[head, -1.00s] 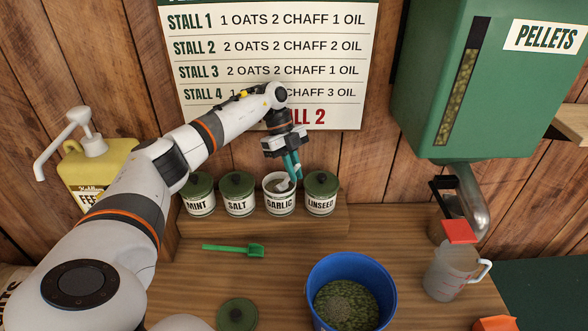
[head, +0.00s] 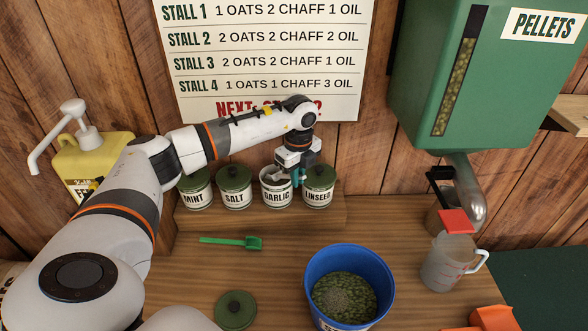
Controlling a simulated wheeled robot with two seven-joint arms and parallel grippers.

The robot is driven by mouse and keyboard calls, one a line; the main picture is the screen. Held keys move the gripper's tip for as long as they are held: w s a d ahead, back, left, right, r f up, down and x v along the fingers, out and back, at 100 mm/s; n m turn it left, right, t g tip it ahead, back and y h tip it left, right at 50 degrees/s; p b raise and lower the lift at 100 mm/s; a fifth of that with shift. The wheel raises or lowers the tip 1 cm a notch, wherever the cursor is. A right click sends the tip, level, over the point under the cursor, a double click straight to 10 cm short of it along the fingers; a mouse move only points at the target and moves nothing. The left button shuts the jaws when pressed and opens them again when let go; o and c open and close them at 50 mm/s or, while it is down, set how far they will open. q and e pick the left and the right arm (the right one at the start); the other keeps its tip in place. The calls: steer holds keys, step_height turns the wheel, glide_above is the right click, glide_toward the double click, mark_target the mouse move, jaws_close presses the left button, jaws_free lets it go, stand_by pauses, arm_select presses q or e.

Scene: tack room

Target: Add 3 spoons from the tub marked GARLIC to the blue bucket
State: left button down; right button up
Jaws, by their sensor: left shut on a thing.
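The open tub marked GARLIC (head: 276,195) stands on the ledge between the SALT and LINSEED tubs. My left gripper (head: 298,180) is at its right rim, fingers pointing down, shut on a small pale spoon (head: 277,174) whose end shows at the tub's mouth; the grip itself is partly hidden. The blue bucket (head: 317,288) stands on the bench in front, holding greenish-brown feed (head: 345,298). A loose green lid (head: 236,311) lies on the bench left of the bucket. My right gripper is not in view.
Lidded tubs MINT (head: 195,195), SALT (head: 234,195) and LINSEED (head: 318,195) flank the garlic closely. A measuring jug (head: 446,270) stands right, below the pellet dispenser (head: 470,80). A yellow pump container (head: 92,160) stands left.

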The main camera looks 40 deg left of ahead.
arm_select(q)
steer(key=shift+s+d+r+y, duration=0.1)
steer(key=shift+d+r+y, duration=0.15)
steer(key=shift+d+y, duration=0.45)
steer(key=shift+d+r+t+y+p, duration=0.3)
steer(key=shift+r+y+p, duration=0.25)
steer(key=shift+y, duration=0.25)
steer(key=shift+s+d+r+y, duration=0.1)
steer(key=shift+d+r+y, duration=0.1)
steer(key=shift+r+y, duration=0.25)
steer(key=shift+s+d+r+y, duration=0.1)
steer(key=shift+d+r+y, duration=0.1)
steer(key=shift+r+y, duration=0.25)
